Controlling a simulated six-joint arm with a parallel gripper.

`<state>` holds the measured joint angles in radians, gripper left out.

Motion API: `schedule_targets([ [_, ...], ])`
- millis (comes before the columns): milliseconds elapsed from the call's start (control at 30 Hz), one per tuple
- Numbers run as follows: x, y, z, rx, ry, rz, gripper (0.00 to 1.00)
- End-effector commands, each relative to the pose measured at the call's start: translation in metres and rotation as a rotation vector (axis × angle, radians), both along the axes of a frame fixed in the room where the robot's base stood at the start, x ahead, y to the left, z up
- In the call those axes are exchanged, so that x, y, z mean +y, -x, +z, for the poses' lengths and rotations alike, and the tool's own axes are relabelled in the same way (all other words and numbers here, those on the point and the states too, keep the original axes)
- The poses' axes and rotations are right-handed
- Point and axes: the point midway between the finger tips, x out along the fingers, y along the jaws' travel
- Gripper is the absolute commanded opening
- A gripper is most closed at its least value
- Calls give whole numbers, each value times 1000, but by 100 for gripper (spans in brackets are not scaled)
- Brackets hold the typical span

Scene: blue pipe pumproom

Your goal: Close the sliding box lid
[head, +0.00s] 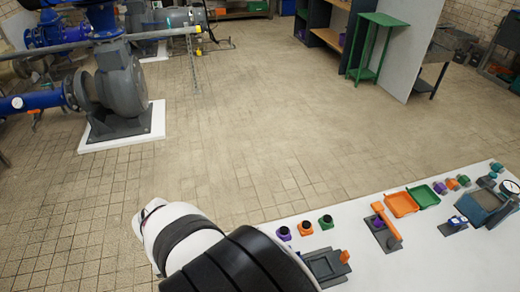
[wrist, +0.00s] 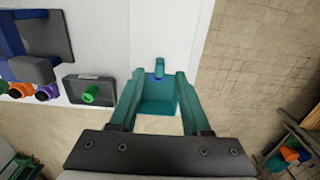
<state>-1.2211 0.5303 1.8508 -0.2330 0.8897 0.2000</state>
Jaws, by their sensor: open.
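My gripper (wrist: 159,76) is open, with two green fingers pointing up the wrist view. A flat teal piece (wrist: 157,105) shows between the fingers, with a small upright teal tab (wrist: 160,66) at its far side. It may be the lid, but I cannot tell for sure, nor whether the fingers touch it. In the head view, a dark grey box-like fixture (head: 325,265) with an orange tab stands at the table's near left. A larger grey open box (head: 481,207) stands at the right. My gripper is not visible in the head view.
The white table (head: 420,262) also carries an orange lever (head: 386,224), an orange tray (head: 401,204), a green tray (head: 424,196) and several small coloured parts. A grey block with a green knob (wrist: 91,95) lies left of my gripper. Bare floor (wrist: 244,75) lies to the right.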

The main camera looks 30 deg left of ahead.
Motion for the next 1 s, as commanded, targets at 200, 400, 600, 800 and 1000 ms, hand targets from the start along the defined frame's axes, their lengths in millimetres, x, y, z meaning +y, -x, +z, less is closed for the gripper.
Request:
schedule_targets([
  [200, 0, 0, -23, 0, 0, 0, 48],
  [400, 0, 0, -24, 0, 0, 0, 48],
  [600, 0, 0, -24, 0, 0, 0, 24],
  [800, 0, 0, -24, 0, 0, 0, 0],
  [1000, 0, 0, -24, 0, 0, 0, 0],
])
